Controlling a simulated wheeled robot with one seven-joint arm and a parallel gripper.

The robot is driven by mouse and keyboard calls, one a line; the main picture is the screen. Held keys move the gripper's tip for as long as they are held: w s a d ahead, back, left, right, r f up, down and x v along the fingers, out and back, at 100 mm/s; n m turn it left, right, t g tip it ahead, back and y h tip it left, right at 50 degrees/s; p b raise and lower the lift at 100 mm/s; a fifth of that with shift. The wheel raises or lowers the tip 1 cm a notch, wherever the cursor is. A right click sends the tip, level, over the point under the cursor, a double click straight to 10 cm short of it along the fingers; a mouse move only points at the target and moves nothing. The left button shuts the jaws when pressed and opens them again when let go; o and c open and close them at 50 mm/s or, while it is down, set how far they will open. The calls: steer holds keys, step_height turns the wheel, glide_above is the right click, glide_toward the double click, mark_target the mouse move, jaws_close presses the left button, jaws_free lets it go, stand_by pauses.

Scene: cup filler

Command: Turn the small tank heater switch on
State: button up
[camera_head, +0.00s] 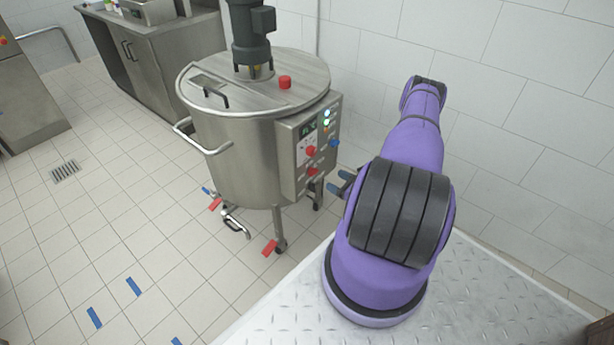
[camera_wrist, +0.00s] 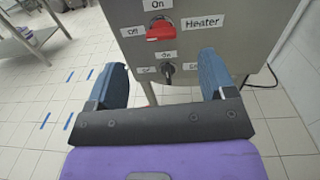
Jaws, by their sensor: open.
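The small tank (camera_head: 240,165) is a steel vessel on legs with a control box (camera_head: 300,165) on its right side. In the wrist view the red heater switch (camera_wrist: 160,30) sits on the box face between labels reading "On", "Off" and "Heater". Its red handle looks roughly crosswise, towards the "Off" side; its exact setting is hard to tell. My gripper (camera_wrist: 163,66) is open and empty, with blue fingers apart below the heater switch. In the head view my gripper (camera_head: 340,182) is low at the box's right, partly hidden by my purple arm.
A smaller black knob (camera_wrist: 168,70) with its own labels sits just below the heater switch, between the fingers in view. Other red and blue controls are on the box. A steel cabinet (camera_head: 160,60) stands behind left. Tiled wall is at right.

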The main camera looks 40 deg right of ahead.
mark_target(316, 173)
steer(key=shift+m+h, duration=0.4)
steer(key=shift+h, duration=0.1)
steer(key=w, duration=0.3)
steer(key=w+a+f, duration=0.1)
steer(key=w, duration=0.6)
steer(key=shift+a+f, duration=0.25)
steer(key=shift+f, duration=0.15)
steer(key=c, duration=0.9)
